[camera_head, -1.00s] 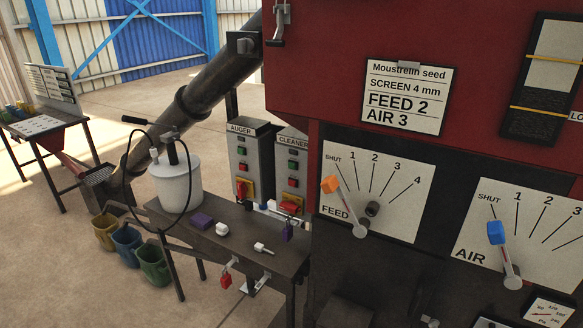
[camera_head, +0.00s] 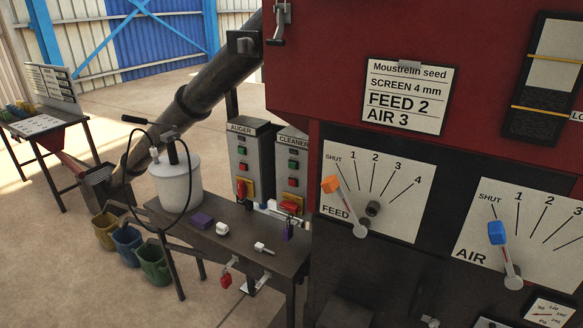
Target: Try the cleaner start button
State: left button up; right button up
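The grey CLEANER control box (camera_head: 292,172) stands behind the small dark table, left of the red machine. It carries a green button (camera_head: 294,166) above a red button (camera_head: 292,181). A red switch handle (camera_head: 291,207) sits low on the box, and a purple padlock (camera_head: 288,230) hangs below it. The machine's edge hides part of the box's right side. Neither of my grippers is in view.
The AUGER box (camera_head: 250,160) stands left of it with a red handle.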

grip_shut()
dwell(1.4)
